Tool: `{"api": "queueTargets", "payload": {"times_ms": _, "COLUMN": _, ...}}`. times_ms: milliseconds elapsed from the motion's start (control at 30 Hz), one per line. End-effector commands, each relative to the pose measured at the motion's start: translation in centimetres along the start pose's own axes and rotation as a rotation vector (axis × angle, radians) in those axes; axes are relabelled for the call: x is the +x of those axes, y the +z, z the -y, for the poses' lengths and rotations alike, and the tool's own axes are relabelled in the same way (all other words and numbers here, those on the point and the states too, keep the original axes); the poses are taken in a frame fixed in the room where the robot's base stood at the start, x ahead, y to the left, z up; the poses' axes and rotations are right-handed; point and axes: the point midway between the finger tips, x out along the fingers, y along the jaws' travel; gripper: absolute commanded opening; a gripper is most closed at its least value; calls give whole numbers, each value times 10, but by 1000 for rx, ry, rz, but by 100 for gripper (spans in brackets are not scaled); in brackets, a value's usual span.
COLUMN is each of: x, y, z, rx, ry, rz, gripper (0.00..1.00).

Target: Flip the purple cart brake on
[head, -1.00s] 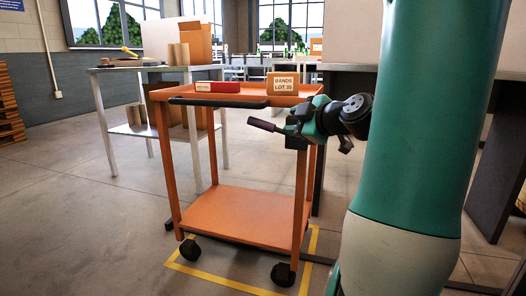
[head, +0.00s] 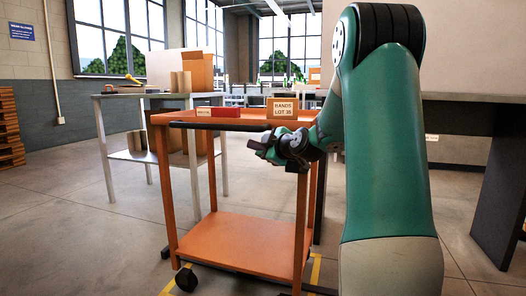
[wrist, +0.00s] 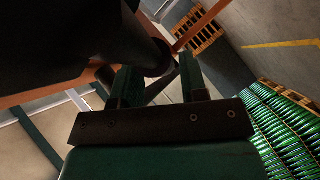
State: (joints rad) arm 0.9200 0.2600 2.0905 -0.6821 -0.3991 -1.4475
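The orange cart (head: 245,238) stands ahead with a black push handle (head: 218,125) along its near top edge. My gripper (head: 262,153) is just below the right end of that handle, in front of the cart. In the wrist view my gripper (wrist: 158,80) has its two fingers apart. A dark rounded bar end (wrist: 152,58) shows close beyond the fingertips, and a thin dark rod shows between them; I cannot tell whether either is the brake. No purple part is clearly visible now in the head view; my gripper may hide it.
A red box (head: 226,112) and a card box marked BANDS LOT 35 (head: 283,109) sit on the cart's top. A grey table (head: 120,95) with cardboard stands behind left. A dark-legged bench (head: 495,215) stands right. Floor left of the cart is clear.

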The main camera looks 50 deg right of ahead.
Motion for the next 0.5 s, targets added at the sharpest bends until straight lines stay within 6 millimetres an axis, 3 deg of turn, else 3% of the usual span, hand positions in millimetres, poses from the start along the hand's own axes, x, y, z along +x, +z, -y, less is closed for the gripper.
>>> {"api": "queueTargets", "payload": {"times_ms": 133, "x": 12, "y": 0, "z": 1, "rx": 0, "ry": -1, "rz": -1, "gripper": 40}}
{"api": "queueTargets", "payload": {"times_ms": 433, "x": 15, "y": 0, "z": 0, "rx": 0, "ry": 1, "rz": 1, "gripper": 40}}
{"api": "queueTargets", "payload": {"times_ms": 467, "x": 15, "y": 0, "z": 0, "rx": 0, "ry": 1, "rz": 1, "gripper": 38}}
{"api": "queueTargets", "payload": {"times_ms": 500, "x": 15, "y": 0, "z": 0, "rx": 0, "ry": 1, "rz": 1, "gripper": 28}}
